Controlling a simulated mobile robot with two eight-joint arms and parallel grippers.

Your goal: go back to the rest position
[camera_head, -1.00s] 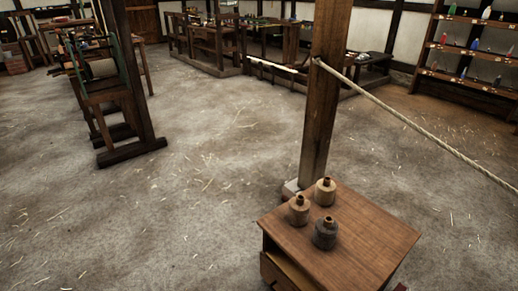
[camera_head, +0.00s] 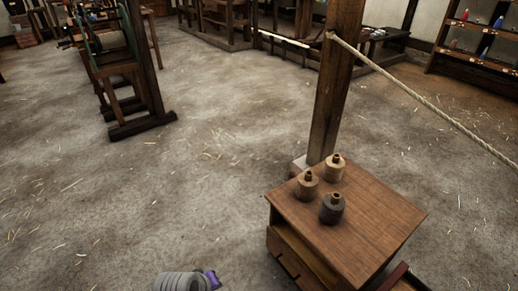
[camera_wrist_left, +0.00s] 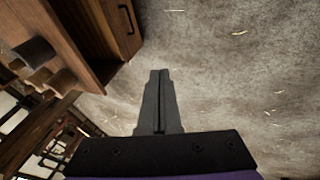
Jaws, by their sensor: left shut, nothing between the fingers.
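My left gripper (camera_wrist_left: 159,76) shows in the left wrist view with its two dark fingers together and nothing between them. It is over the floor, beside the wooden cabinet (camera_wrist_left: 92,22) and apart from it. In the head view only a grey and purple part of my arm shows at the bottom edge; the fingers are out of that view. My right gripper is in neither view.
A wooden frame (camera_head: 145,126) stands left. The straw-strewn floor (camera_head: 190,200) between is open.

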